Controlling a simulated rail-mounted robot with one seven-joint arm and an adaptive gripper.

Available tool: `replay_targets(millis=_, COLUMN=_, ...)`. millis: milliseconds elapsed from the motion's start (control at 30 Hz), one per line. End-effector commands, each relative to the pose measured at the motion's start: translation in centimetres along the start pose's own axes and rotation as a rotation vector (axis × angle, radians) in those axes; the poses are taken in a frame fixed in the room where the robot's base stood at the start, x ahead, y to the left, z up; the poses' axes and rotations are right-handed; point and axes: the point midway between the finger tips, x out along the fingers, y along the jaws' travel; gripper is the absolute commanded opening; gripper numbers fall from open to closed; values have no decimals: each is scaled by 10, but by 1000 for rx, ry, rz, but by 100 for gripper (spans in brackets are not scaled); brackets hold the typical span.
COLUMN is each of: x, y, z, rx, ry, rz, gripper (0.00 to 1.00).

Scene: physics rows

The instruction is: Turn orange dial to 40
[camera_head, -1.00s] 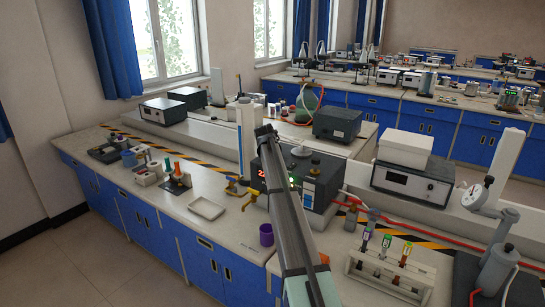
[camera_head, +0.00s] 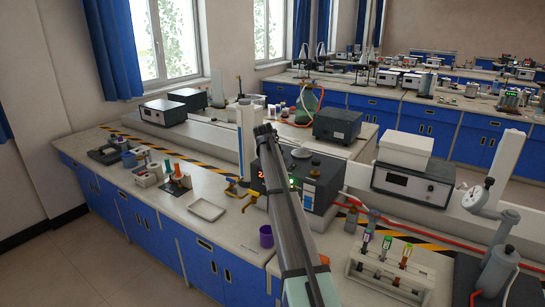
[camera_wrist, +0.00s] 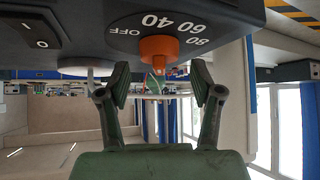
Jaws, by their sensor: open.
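The orange dial (camera_wrist: 158,48) shows in the upper middle of the wrist view, on a dark panel face (camera_wrist: 110,35) printed OFF, 40, 60 and 80. My gripper (camera_wrist: 160,85) is open, with one finger to each side of the dial in the picture; I see no finger touching it. The dial's exact setting is hard to read. In the head view, a dark box (camera_head: 322,188) with a red display stands behind my arm; my arm hides much of its front, and my fingers cannot be made out there.
A rocker switch (camera_wrist: 40,30) is beside the dial in the wrist view. In the head view, a purple cup (camera_head: 266,236) and a white tray (camera_head: 206,210) are left of my arm. A rack of tubes (camera_head: 385,270) and a clamp stand (camera_head: 495,265) are to the right.

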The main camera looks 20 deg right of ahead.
Motion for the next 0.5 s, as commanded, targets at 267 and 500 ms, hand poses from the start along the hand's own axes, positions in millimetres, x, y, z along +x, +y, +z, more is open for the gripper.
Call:
replay_targets(millis=267, x=-55, y=1, z=2, rx=0, ry=2, rz=-1, gripper=65)
replay_targets(millis=500, x=-90, y=0, z=1, rx=0, ry=1, rz=-1, gripper=65)
